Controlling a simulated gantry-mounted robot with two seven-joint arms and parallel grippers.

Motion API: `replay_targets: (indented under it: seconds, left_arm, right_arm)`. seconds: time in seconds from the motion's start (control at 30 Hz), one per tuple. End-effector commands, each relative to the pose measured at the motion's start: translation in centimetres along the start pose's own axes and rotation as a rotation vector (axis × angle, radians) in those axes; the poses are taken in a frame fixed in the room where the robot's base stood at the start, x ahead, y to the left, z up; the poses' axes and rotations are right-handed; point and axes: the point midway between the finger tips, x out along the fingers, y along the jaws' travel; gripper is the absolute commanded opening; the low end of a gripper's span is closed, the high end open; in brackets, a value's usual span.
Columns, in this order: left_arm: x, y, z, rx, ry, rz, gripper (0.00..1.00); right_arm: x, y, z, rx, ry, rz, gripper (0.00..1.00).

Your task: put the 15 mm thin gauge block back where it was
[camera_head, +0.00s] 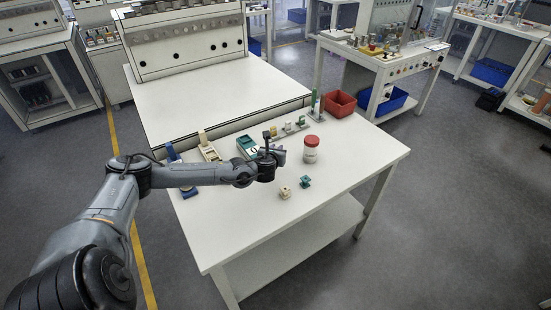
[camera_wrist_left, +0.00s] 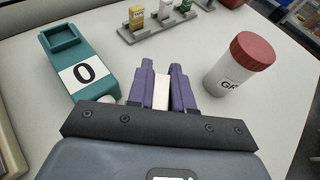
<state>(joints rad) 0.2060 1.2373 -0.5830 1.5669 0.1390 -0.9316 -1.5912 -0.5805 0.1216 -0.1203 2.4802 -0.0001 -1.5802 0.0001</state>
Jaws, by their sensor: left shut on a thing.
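My left gripper (camera_head: 277,149) is above the white table, between the teal box and the jar. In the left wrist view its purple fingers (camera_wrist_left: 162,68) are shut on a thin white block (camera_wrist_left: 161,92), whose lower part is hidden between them. I take this to be the gauge block; its size marking cannot be read. A grey rack (camera_wrist_left: 160,32) lies beyond the fingertips, apart from them. It holds a yellow block (camera_wrist_left: 137,18), a white block (camera_wrist_left: 165,12) and a green one (camera_wrist_left: 185,5). The rack also shows in the head view (camera_head: 291,133). My right gripper is not in view.
A teal box marked 0 (camera_wrist_left: 85,72) stands left of the fingers. A red-capped jar (camera_wrist_left: 240,66) stands right. A cream connector (camera_head: 285,192) and a teal connector (camera_head: 305,182) lie nearer the front. A red bin (camera_head: 340,103) stands behind. The table's front right is clear.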

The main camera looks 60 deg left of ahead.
Motion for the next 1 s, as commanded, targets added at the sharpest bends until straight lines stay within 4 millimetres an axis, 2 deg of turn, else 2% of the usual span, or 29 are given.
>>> replay_targets:
  seconds: [0.27, 0.57, 1.0]
  left_arm:
    - [1.0, 0.6, -0.6, -0.001, -0.001, -0.002, 0.0]
    - [2.3, 0.6, -3.8, -0.002, 0.0, -0.001, 0.0]
    - [2.5, 0.6, -4.2, -0.001, -0.002, -0.001, 0.0]
  right_arm:
    - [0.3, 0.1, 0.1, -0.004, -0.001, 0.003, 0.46]
    - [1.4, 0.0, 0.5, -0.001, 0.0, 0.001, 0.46]
    - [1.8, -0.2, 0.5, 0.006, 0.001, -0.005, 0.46]
